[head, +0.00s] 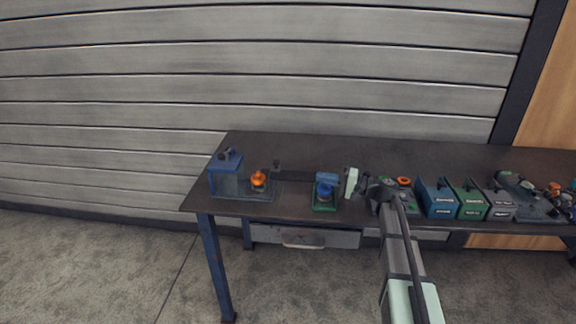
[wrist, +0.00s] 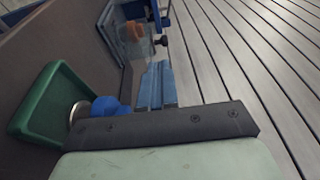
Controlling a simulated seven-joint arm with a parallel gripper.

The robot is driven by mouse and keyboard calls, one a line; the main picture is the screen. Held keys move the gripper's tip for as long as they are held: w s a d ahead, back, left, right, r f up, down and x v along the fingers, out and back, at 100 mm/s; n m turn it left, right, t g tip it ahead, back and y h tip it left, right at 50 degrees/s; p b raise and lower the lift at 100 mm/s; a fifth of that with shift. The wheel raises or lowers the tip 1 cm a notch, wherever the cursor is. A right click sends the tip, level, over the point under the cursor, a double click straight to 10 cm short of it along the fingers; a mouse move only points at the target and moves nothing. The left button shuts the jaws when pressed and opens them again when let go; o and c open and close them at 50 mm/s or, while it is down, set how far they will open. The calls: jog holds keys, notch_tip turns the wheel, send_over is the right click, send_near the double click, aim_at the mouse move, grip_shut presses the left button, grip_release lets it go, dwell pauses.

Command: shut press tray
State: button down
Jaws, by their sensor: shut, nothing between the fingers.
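The blue press (head: 226,178) stands at the left end of the table. Its clear, greyish tray (head: 268,194) extends out to the right of the press body, and an orange part (head: 258,179) sits over it. In the wrist view the orange part (wrist: 134,31) and the clear tray (wrist: 137,50) show near the top, beyond my fingertips. My gripper (head: 320,178) is shut and empty, with blue fingers pointing left toward the press. The fingers also show in the wrist view (wrist: 157,70).
Several blue, green and grey bins (head: 437,198) line the table (head: 300,148) to the right. A drawer (head: 305,238) hangs below. The table behind is mostly bare.

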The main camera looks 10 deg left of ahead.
jog(key=shift+w+d+r, duration=0.3)
jog(key=shift+w+r, duration=0.25)
jog(key=shift+w, duration=0.3)
jog(key=shift+w+a, duration=0.1)
jog(key=x, duration=1.3)
jog(key=shift+w+a, duration=0.15)
jog(key=shift+a, duration=0.15)
jog(key=a, duration=1.1)
jog(key=shift+a, duration=0.5)
